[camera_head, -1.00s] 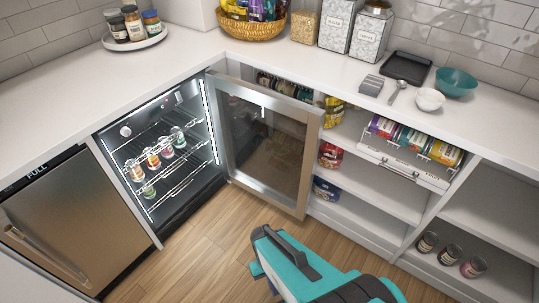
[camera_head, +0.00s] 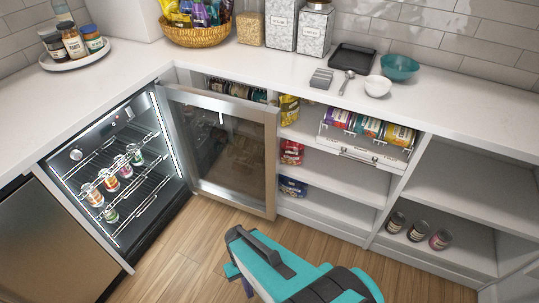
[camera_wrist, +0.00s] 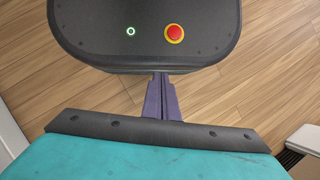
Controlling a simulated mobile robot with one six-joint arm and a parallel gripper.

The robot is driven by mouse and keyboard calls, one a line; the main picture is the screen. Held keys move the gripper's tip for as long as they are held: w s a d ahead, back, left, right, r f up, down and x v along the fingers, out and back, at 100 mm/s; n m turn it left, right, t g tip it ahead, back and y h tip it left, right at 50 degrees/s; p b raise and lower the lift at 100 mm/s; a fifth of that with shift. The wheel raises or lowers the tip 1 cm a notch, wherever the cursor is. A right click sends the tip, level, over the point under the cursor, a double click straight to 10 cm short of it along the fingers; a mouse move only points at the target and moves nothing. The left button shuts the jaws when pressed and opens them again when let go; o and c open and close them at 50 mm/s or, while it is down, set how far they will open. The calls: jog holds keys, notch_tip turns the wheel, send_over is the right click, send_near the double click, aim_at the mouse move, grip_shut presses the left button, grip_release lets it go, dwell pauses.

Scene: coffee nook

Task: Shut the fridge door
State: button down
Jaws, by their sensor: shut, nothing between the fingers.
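The fridge (camera_head: 107,160) stands under the counter at left, lit inside, with several small jars on its wire shelves. Its glass door (camera_head: 222,150) has a steel frame and stands wide open, hinged at the fridge's right side and reaching in front of the shelving. My gripper (camera_wrist: 161,80) shows in the wrist view as two slim purple-grey fingers, shut and empty, above my own base.
Open shelves (camera_head: 335,180) with bags, cans and jars run right of the door. A steel-fronted appliance (camera_head: 45,245) stands left of the fridge. The white counter (camera_head: 230,60) holds a basket (camera_head: 195,32), canisters and bowls. Wood floor (camera_head: 185,250) lies clear before the fridge.

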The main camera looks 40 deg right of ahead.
aim_at(275, 181)
jog(key=w+d+m+t+y+b, duration=0.45)
jog(key=w+d, duration=0.25)
jog(key=w, duration=0.4)
jog(key=w+d+m+t+y+b, duration=0.35)
jog(key=w+d+b, duration=0.25)
jog(key=w, duration=0.5)
jog(key=w+d+r+m+t+b, duration=0.1)
jog(key=d+r+t+b, duration=0.1)
jog(key=d, duration=0.6)
jog(key=w+d+r+m+t+b, duration=0.2)
jog(key=d+r+t+b, duration=0.1)
jog(key=d, duration=0.5)
jog(key=w+d+r+m+t+h+b, duration=0.1)
jog(key=d+r+t+b, duration=0.1)
jog(key=d+r, duration=0.4)
jog(key=shift+w+d+r+m+t+b, duration=0.1)
jog(key=shift+w+d+m+t+b, duration=0.1)
jog(key=shift+d+t, duration=0.3)
jog(key=shift+w+d+r+m+t+b, duration=0.1)
jog(key=shift+w+d+m+t+b, duration=0.1)
jog(key=shift+d+t, duration=0.3)
jog(key=w+d+r+t+b, duration=0.1)
jog(key=d+r+t+b, duration=0.1)
jog(key=d, duration=0.3)
jog(key=w+d+r+n+t+h+b, duration=0.1)
jog(key=w+d+r+t+b, duration=0.1)
jog(key=d, duration=0.3)
jog(key=shift+w+r+t+b, duration=0.15)
jog(key=shift+r+t+b, duration=0.15)
jog(key=shift+r, duration=0.45)
